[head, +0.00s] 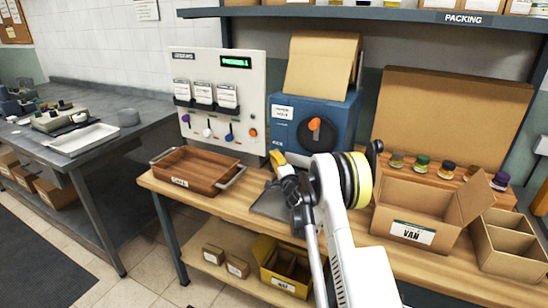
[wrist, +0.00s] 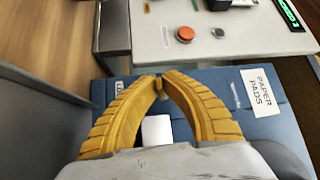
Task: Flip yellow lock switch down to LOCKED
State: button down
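My gripper (head: 279,158) is at the lower left front of the blue paper-pads machine (head: 338,108). In the wrist view its two yellow fingers (wrist: 159,80) curve in and their tips come together in front of the blue face (wrist: 258,130). A small dull-yellow piece (wrist: 160,93) shows just at the tips; I cannot tell whether it is the lock switch or part of a finger. A white block (wrist: 157,131) shows between the fingers. No lock switch can be clearly made out in the head view, where my gripper covers that part of the machine.
A grey control panel (head: 258,88) with coloured levers stands left of the machine. An orange-handled dial (head: 316,131) is on the machine's front. A brown tray (head: 191,172) lies on the bench at left, and an open carton (head: 414,211) stands to the right of my arm.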

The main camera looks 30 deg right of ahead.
jog(key=c, duration=1.6)
grip_release()
jog(key=shift+o, duration=0.2)
jog(key=s, duration=0.4)
jog(key=s+a+f, duration=0.1)
jog(key=s, duration=0.6)
jog(key=shift+s+a+f, duration=0.2)
jog(key=shift+s+f, duration=0.1)
jog(key=shift+s, duration=0.1)
